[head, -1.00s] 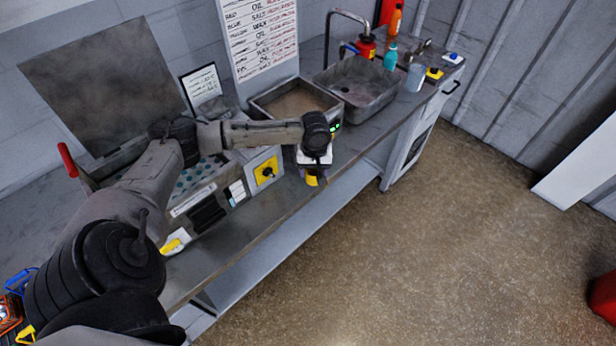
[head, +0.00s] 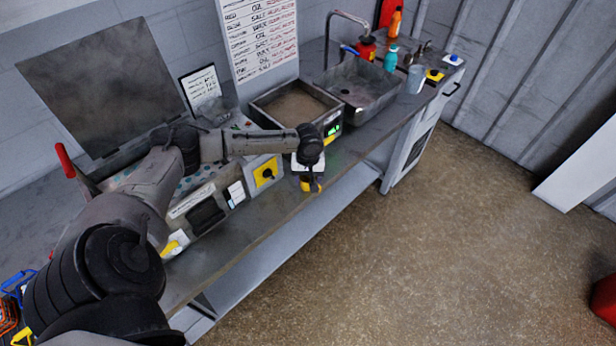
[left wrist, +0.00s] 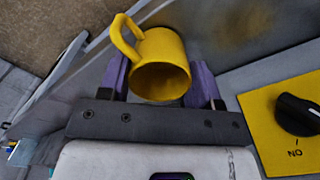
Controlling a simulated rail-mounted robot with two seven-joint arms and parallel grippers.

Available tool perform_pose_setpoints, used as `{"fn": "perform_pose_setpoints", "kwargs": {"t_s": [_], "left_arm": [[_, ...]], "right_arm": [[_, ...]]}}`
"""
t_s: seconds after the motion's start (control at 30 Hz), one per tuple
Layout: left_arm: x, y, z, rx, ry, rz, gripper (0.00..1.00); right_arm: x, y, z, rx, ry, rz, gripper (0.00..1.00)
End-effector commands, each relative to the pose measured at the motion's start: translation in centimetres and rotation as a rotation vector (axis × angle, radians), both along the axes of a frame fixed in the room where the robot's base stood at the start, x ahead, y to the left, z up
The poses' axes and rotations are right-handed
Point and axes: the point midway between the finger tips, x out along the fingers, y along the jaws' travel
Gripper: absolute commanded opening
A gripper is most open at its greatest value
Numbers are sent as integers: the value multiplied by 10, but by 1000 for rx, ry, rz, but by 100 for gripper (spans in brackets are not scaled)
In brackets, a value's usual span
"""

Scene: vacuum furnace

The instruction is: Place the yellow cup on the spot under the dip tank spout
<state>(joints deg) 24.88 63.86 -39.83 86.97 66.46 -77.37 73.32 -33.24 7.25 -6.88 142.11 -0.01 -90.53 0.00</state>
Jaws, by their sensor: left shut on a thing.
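The yellow cup (head: 311,186) is in my left gripper (left wrist: 160,78), at the front edge of the counter in the head view. In the left wrist view the cup (left wrist: 162,50) sits between the two purple fingers, its handle to the upper left and its open mouth facing the camera. My left gripper is shut on it. The dip tank (head: 262,108) appears to be the square basin with brown contents behind my left wrist. Its spout and the spot under it cannot be made out; my arm covers part of that area. My right gripper is not in view.
A yellow plate with a black knob (head: 265,173) is left of the cup and also shows in the left wrist view (left wrist: 298,115). A sink (head: 362,92) with bottles behind it stands farther right. The counter (head: 365,145) in front of the sink is clear.

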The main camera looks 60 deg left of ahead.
Motion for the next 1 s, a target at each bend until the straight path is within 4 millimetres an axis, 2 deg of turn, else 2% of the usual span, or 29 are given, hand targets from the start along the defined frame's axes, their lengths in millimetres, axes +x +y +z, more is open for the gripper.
{"fn": "perform_pose_setpoints", "kwargs": {"t_s": [0.17,0.2,0.47,0.77,1.0], "left_arm": [[0,0,-2,-1,1,1,30],[0,0,-3,-1,-1,1,59],[0,0,-3,0,0,0,84],[0,0,0,0,-1,0,84],[1,0,36,0,-4,0,84]], "right_arm": [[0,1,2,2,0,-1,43],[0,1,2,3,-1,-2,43],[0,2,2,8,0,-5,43],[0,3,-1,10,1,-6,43],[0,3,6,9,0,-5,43]]}}
